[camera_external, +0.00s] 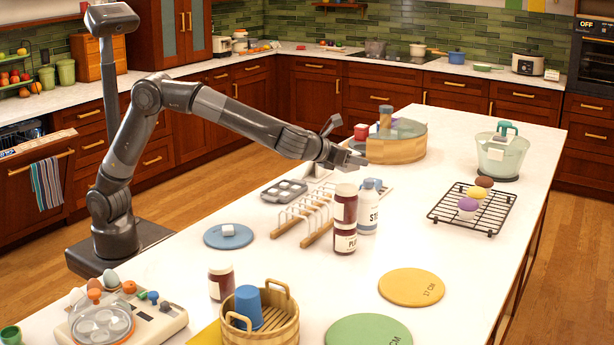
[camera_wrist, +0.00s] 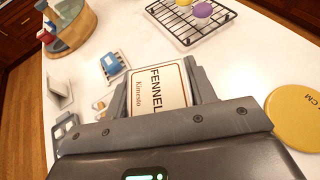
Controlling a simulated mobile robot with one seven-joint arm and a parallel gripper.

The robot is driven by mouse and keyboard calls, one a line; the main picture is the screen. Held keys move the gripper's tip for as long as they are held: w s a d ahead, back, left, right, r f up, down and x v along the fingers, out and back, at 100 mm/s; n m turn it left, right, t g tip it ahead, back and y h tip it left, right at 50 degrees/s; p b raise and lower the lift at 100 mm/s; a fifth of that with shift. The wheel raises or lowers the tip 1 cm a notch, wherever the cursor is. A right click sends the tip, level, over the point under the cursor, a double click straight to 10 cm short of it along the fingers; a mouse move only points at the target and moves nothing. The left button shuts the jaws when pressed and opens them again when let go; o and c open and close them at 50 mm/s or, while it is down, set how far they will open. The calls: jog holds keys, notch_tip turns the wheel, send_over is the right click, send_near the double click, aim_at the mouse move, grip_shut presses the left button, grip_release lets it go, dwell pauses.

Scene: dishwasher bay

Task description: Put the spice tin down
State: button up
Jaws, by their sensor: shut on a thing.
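The spice tin (camera_wrist: 160,98) shows in the wrist view as a cream label with a brown border reading FENNEL. It sits between the two fingers of my gripper (camera_wrist: 161,82), which is shut on it. In the external view my gripper (camera_external: 357,160) is above the counter, near two stacked dark jars (camera_external: 345,205) and a white bottle (camera_external: 368,212). I cannot make out the tin clearly there. What lies directly under the tin is hidden in the wrist view.
A toast rack (camera_external: 305,217) stands to the left.

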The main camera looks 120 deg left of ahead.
jog(key=w+d+m+t+h, duration=0.1)
jog(key=w+d+m+t, duration=0.15)
jog(key=d, duration=1.45)
jog(key=w+d+m+t+h, duration=0.15)
jog(key=w+d, duration=0.25)
jog(key=d, duration=1.3)
send_over(343, 289)
notch_tip(343, 289, down, 18)
jog(key=shift+f, duration=2)
jog(key=shift+f, duration=0.1)
jog(key=o, duration=1)
